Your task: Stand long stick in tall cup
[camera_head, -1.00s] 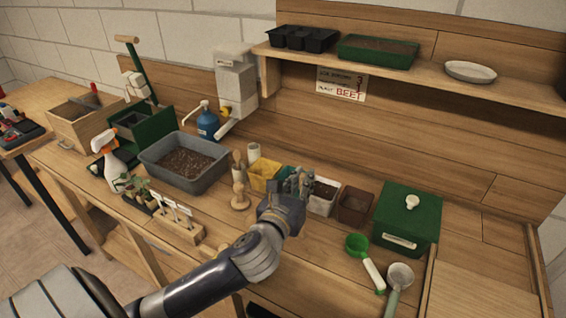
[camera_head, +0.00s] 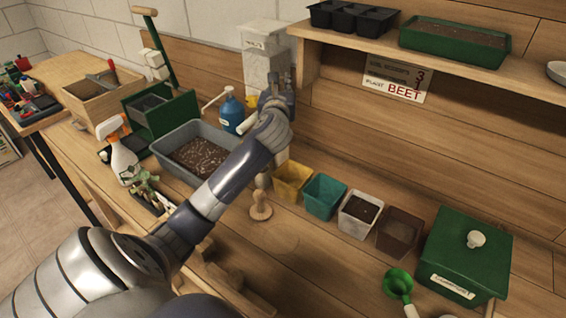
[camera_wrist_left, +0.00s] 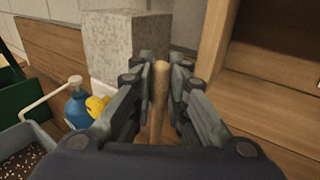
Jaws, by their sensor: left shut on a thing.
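My left gripper (camera_head: 280,88) is raised in front of the back wall, above the row of pots. In the left wrist view the gripper (camera_wrist_left: 160,90) is shut on a light wooden stick (camera_wrist_left: 158,100), which stands lengthwise between the fingers. I cannot make out the stick in the head view. A pale upright cup (camera_head: 281,155) stands on the bench behind the yellow pot, below the gripper and mostly hidden by my arm. The cup does not show in the wrist view. My right gripper is not in view.
A yellow pot (camera_head: 291,182), teal pot (camera_head: 323,197), white pot (camera_head: 359,216) and brown pot (camera_head: 399,233) stand in a row. A wooden dibber (camera_head: 260,208) is near them. A blue pump bottle (camera_head: 231,112), grey soil tub (camera_head: 165,152) and shelf (camera_head: 340,48) are close to my arm.

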